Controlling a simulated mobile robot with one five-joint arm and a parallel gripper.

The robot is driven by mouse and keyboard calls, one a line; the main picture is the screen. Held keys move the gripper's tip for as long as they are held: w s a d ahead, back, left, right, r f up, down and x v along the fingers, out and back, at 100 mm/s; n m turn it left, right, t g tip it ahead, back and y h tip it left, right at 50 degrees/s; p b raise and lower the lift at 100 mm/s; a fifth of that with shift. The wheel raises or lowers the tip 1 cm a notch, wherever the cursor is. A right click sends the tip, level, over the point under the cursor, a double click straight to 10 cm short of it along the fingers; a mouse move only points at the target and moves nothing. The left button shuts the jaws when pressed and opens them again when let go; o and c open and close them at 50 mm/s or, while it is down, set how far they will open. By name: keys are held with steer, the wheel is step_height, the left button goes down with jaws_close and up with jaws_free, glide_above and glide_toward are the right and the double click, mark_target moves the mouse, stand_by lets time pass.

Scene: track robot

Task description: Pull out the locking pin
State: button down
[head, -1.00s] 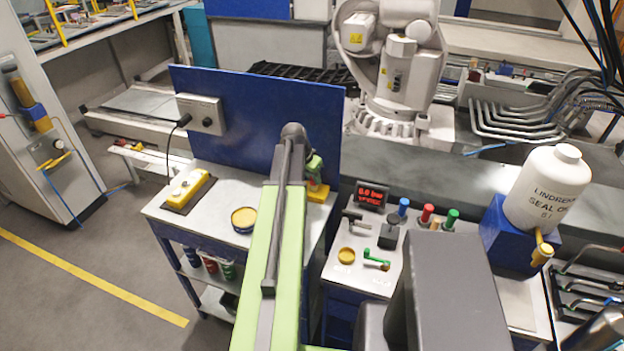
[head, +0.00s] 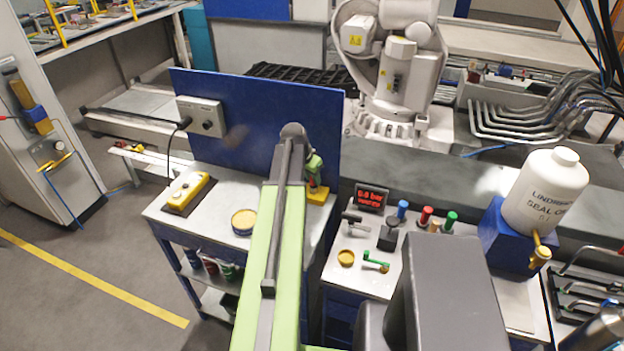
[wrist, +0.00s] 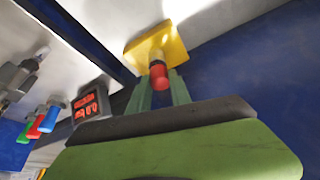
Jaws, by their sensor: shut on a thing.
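The locking pin appears to be the red cylinder (wrist: 158,76) in the wrist view, with a darker band at its far end. It stands against a yellow block (wrist: 157,47), which also shows in the head view (head: 319,197) at the right end of the left bench. My gripper (wrist: 161,90) has its green fingers shut on the red pin. In the head view my gripper (head: 315,170) is just above the yellow block, partly hidden by my arm. How deep the pin sits in the block cannot be told.
A blue panel (head: 250,115) rises behind the bench. A yellow control box (head: 188,192) and a round yellow-topped tin (head: 244,221) stand left of my arm. A red-lit display (head: 370,197) and coloured cylinders stand on the right bench, near a white bottle (head: 546,190).

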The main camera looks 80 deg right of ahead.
steer(key=shift+r+p, duration=2.15)
steer(key=shift+r, duration=0.15)
steer(key=shift+r, duration=0.1)
